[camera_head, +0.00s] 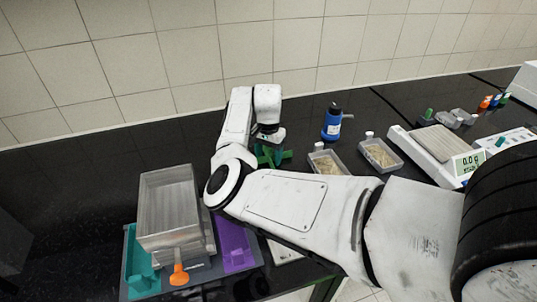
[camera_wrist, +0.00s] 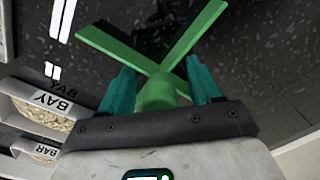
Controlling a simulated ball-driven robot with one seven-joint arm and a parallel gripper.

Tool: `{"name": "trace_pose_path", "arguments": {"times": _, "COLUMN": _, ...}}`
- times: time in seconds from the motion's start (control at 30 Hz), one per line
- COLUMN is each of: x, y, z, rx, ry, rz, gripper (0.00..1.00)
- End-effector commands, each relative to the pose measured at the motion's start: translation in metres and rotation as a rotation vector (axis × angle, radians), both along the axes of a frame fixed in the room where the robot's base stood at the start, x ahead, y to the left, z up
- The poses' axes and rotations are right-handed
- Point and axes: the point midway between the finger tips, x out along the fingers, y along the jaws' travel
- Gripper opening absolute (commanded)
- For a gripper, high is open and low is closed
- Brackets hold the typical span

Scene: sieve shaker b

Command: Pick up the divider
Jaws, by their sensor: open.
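The green divider (camera_wrist: 150,50), a cross of thin vanes with a round hub, lies on the dark counter in the wrist view. In the head view the divider (camera_head: 285,155) shows partly below my gripper, which hides some of it. My gripper (camera_wrist: 162,84) has two teal fingers, apart, one on each side of the hub. The fingers are open; whether they touch the hub I cannot tell.
Two trays of grain-like material (camera_head: 327,161) (camera_head: 380,154) stand right of the divider. A blue bottle (camera_head: 332,124) stands behind them, and a scale (camera_head: 435,150) is farther right. A sieve shaker box (camera_head: 168,205) stands front left.

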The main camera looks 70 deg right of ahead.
Motion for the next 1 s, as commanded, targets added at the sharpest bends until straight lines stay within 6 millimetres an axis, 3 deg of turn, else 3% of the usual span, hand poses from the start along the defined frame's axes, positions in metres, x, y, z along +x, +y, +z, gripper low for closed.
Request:
{"name": "trace_pose_path", "arguments": {"times": 0.17, "x": -0.0001, "y": -0.0002, "z": -0.0001, "rx": 0.0, "ry": 0.0, "rz": -0.001, "gripper": 0.63}}
{"name": "trace_pose_path", "arguments": {"times": 0.8, "x": -0.0001, "y": -0.0002, "z": 0.0003, "rx": 0.0, "ry": 0.0, "rz": -0.001, "gripper": 0.02}}
{"name": "trace_pose_path", "arguments": {"times": 1.0, "x": 0.0, "y": -0.0003, "z": 0.0007, "rx": -0.001, "ry": -0.001, "rz": -0.001, "gripper": 0.01}}
